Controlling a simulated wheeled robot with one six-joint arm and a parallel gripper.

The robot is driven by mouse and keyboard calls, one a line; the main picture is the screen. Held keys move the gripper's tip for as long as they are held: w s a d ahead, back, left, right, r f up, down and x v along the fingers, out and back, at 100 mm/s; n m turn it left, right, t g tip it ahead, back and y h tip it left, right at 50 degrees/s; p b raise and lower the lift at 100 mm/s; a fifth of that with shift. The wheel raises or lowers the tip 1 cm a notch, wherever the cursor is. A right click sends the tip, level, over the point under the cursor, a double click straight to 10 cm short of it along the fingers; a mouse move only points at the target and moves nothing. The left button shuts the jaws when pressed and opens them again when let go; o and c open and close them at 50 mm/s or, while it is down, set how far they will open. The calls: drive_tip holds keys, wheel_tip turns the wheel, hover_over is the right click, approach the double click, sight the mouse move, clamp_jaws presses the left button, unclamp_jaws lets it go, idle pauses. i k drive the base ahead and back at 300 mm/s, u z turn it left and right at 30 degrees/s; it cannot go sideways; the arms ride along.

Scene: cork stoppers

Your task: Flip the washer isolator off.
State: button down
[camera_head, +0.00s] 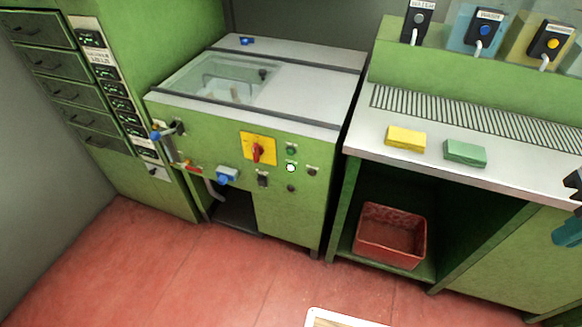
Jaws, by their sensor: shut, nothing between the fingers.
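A red rotary handle on a yellow plate (258,148) is on the front of a green machine (295,215) with a clear-lidded top; it looks like an isolator switch. The handle stands roughly upright on the plate. Its markings are too small to read, so I cannot tell on from off. A lit white button (291,168) is to its right, below a green one (291,149). My gripper cannot be made out. Only cut-off dark and teal parts show at the right edge, well apart from the switch.
A blue-handled lever (163,132) and a blue fitting (227,175) stick out of the machine's front. A counter (354,141) with yellow and green blocks stands to the right, a red bin (390,237) under it. The red floor in front is mostly clear.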

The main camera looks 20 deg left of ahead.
sight(257, 150)
drive_tip(key=z, duration=0.6)
drive_tip(key=k, duration=0.25)
drive_tip(key=u, duration=1.7)
drive_tip(key=i, duration=0.5)
drive_tip(key=z, duration=0.05)
